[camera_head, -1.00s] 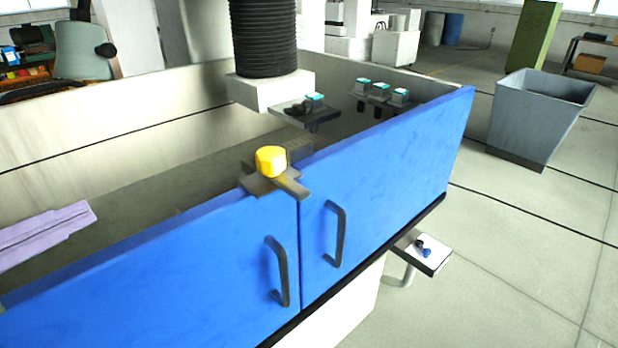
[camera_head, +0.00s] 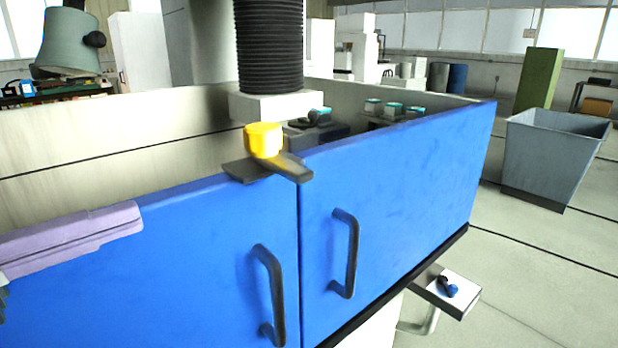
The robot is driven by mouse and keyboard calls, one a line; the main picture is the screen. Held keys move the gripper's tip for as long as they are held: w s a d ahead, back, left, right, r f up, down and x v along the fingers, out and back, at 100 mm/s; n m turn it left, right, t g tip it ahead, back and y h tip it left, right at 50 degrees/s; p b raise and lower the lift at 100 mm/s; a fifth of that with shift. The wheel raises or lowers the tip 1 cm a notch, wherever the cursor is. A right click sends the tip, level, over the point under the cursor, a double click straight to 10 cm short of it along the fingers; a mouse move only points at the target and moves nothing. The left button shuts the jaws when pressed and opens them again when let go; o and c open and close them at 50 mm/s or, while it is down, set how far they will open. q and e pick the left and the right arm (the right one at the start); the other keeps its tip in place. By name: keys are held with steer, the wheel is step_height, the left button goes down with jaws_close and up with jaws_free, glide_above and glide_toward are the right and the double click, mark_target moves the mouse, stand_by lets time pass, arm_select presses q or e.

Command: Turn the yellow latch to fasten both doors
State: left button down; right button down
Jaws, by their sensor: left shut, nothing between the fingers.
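The yellow latch knob (camera_head: 263,140) sits on a dark bracket (camera_head: 245,170) at the top edge, by the seam between the two blue doors. The left door (camera_head: 190,270) and the right door (camera_head: 410,180) stand shut, edge to edge, each with a dark handle. My right gripper is not in view.
A black ribbed column (camera_head: 268,50) on a white block stands behind the latch. Several teal-topped parts (camera_head: 392,108) sit behind the right door. A small shelf (camera_head: 455,285) juts out below that door. A grey bin (camera_head: 555,155) stands on the floor at right.

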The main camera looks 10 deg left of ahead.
mark_target(276, 171)
arm_select(q)
steer(key=shift+w, duration=0.1)
steer(key=p+x, duration=0.2)
steer(key=x, duration=1.2)
steer(key=shift+p, duration=0.35)
steer(key=shift+a, duration=0.1)
